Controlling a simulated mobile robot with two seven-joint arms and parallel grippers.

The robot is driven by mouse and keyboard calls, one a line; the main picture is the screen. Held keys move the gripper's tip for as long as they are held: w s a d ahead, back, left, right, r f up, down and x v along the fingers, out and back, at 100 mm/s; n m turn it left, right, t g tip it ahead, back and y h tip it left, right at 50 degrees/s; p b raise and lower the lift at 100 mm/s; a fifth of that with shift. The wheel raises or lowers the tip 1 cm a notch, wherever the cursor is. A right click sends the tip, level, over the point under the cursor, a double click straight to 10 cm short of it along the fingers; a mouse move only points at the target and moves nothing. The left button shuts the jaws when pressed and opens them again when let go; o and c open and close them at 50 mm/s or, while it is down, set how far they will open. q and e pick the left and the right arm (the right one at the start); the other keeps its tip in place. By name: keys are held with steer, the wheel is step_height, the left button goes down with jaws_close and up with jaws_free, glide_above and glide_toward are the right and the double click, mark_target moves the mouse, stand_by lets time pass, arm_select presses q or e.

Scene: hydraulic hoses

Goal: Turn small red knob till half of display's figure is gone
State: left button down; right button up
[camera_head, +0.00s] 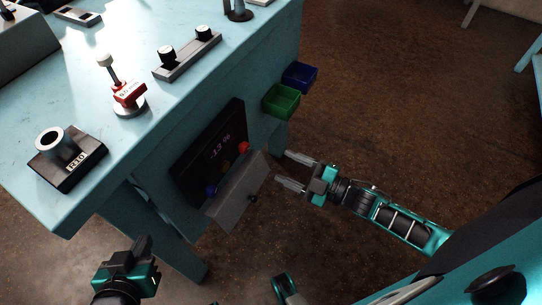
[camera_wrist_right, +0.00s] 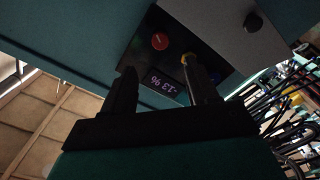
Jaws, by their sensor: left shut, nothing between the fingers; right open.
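A dark control panel (camera_head: 205,150) is on the side of the teal workbench. Its lit display (camera_head: 222,147) shows small digits, also in the right wrist view (camera_wrist_right: 166,86); I cannot read them surely. A red knob (camera_head: 243,148) sits by the display and shows clearly in the right wrist view (camera_wrist_right: 160,41). A yellow knob (camera_wrist_right: 187,59) is partly behind a finger, and a blue knob (camera_head: 211,190) is at the panel's lower end. My right gripper (camera_head: 283,168) is open and empty, apart from the knobs. My left gripper (camera_head: 141,246) is shut and empty, below the bench.
A grey box (camera_head: 238,192) with a black knob (camera_head: 253,199) juts out beside the panel. Green (camera_head: 281,101) and blue (camera_head: 300,76) bins hang on the bench side. Fittings stand on the bench top (camera_head: 105,145).

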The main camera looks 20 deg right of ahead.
arm_select(q)
steer(key=shift+s+f, duration=0.15)
steer(key=shift+f, duration=0.1)
arm_select(e)
steer(key=shift+v, duration=1.25)
arm_select(q)
steer(key=shift+a, duration=0.1)
steer(key=shift+y, duration=0.5)
steer(key=a+r+p, duration=0.1)
steer(key=p, duration=0.1)
steer(key=s+a+r+p, duration=0.1)
steer(key=r+p, duration=0.1)
steer(key=p, duration=0.1)
steer(key=r+p, duration=0.1)
steer(key=p, duration=0.2)
steer(key=shift+s+a+r, duration=0.15)
steer(key=shift+a+r, duration=0.05)
steer(key=shift+a, duration=0.2)
arm_select(e)
steer(key=s+a+r+m+g+h, duration=0.3)
steer(key=s+r+m+h, duration=0.3)
steer(key=m, duration=0.8)
steer(key=a+r+h, duration=0.1)
steer(key=h, duration=0.2)
steer(key=shift+s+a, duration=0.15)
steer(key=shift+a, duration=0.05)
arm_select(q)
steer(key=shift+d, duration=0.1)
arm_select(e)
steer(key=shift+r, duration=0.15)
